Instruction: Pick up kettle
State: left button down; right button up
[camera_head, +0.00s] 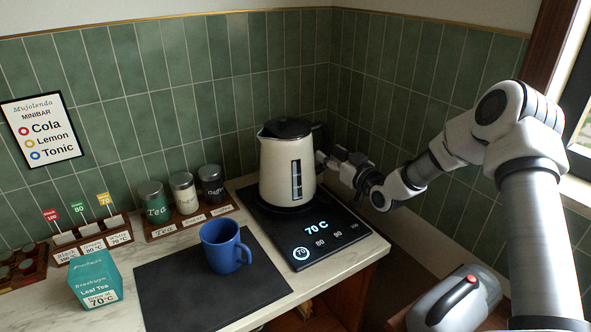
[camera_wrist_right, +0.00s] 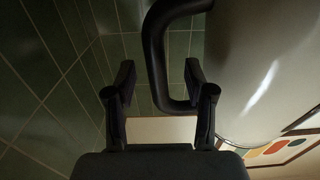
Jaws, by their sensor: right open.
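The cream kettle (camera_head: 275,170) with a black lid stands upright on the black heating base (camera_head: 345,235) near the back corner of the counter. Its black handle (camera_wrist_right: 155,50) is on the right side of the kettle. My right gripper (camera_head: 332,160) is at that handle side. In the right wrist view, its two fingers (camera_wrist_right: 160,78) are apart, with the lower handle loop between them. I cannot tell whether either finger touches the handle. The kettle body (camera_wrist_right: 255,75) fills the right of that view. My left gripper is not in view.
A blue mug (camera_head: 220,245) stands on a dark mat (camera_head: 165,290). Tea tins (camera_head: 153,203) and a teal tea box (camera_head: 93,280) are to the left. Tiled walls (camera_head: 385,60) close off the back and right. A grey appliance with a red button (camera_head: 455,305) is at the lower right.

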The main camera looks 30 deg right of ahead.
aim_at(328, 152)
jog(key=w, duration=0.3)
jog(key=shift+f, duration=0.1)
jog(key=shift+w+d+f, duration=0.1)
jog(key=shift+w, duration=0.2)
jog(key=shift+s, duration=0.15)
jog(key=shift+c, duration=0.4)
grip_shut()
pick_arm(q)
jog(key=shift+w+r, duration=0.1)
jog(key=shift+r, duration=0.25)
pick_arm(e)
jog(key=shift+r, duration=0.2)
jog(key=shift+r, duration=0.15)
